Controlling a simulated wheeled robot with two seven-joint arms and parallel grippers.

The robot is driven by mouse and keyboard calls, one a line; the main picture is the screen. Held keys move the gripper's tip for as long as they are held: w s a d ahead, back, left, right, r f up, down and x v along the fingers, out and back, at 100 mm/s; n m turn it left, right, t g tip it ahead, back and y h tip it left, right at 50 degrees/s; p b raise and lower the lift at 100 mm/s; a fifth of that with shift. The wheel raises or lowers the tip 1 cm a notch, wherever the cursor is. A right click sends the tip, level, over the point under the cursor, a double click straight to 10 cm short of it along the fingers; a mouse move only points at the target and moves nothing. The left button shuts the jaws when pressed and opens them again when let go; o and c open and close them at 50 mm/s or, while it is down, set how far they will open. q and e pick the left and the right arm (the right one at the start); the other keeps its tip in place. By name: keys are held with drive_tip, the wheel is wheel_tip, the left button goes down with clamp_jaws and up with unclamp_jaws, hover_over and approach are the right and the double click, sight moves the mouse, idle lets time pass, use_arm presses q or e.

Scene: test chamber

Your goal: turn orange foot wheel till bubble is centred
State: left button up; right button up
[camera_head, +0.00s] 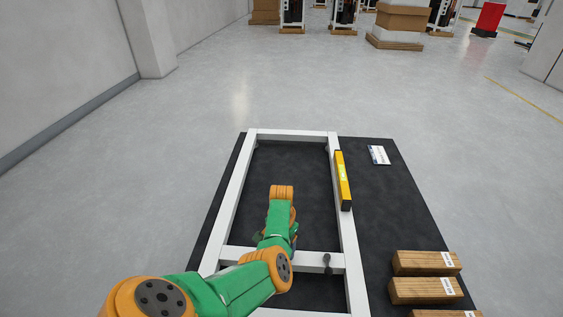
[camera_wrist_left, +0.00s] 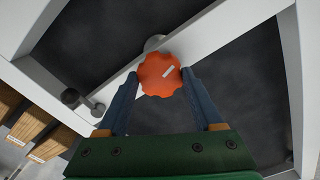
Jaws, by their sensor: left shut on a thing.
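The orange foot wheel (camera_wrist_left: 160,74) has a scalloped rim and a pale mark on its face. It sits at a bar of the white frame (camera_head: 231,195), shown in the left wrist view. My left gripper (camera_wrist_left: 160,80) is shut on it, one finger on each side. In the head view my left arm hides the wheel and the gripper's fingers. A yellow spirit level (camera_head: 343,180) lies along the right side bar of the frame. Its bubble is too small to read. My right gripper is not in view.
The frame rests on a black mat (camera_head: 400,205). Wooden blocks (camera_head: 425,290) lie at the mat's right front, and a small white card (camera_head: 379,155) lies at the back right. A dark knob (camera_head: 326,260) stands on the cross bar.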

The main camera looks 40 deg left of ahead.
use_arm(q)
drive_tip(key=n+p, duration=0.1)
drive_tip(key=n, duration=0.1)
drive_tip(key=shift+r+n, duration=0.15)
drive_tip(key=shift+n, duration=0.25)
drive_tip(key=n, duration=0.2)
drive_tip(key=shift+n+p, duration=0.4)
drive_tip(key=n, duration=0.3)
drive_tip(key=shift+w+n, duration=0.1)
drive_tip(key=shift+n, duration=0.2)
drive_tip(key=n+p, duration=0.1)
drive_tip(key=n, duration=0.2)
drive_tip(key=shift+n, duration=0.3)
drive_tip(key=n, duration=0.3)
drive_tip(key=shift+a+n, duration=0.1)
drive_tip(key=shift+n, duration=0.2)
drive_tip(key=n, duration=0.3)
drive_tip(key=shift+n, duration=0.3)
drive_tip(key=n, duration=0.6)
drive_tip(key=shift+w, duration=0.1)
drive_tip(key=shift+a+n, duration=0.1)
drive_tip(key=shift+n, duration=0.4)
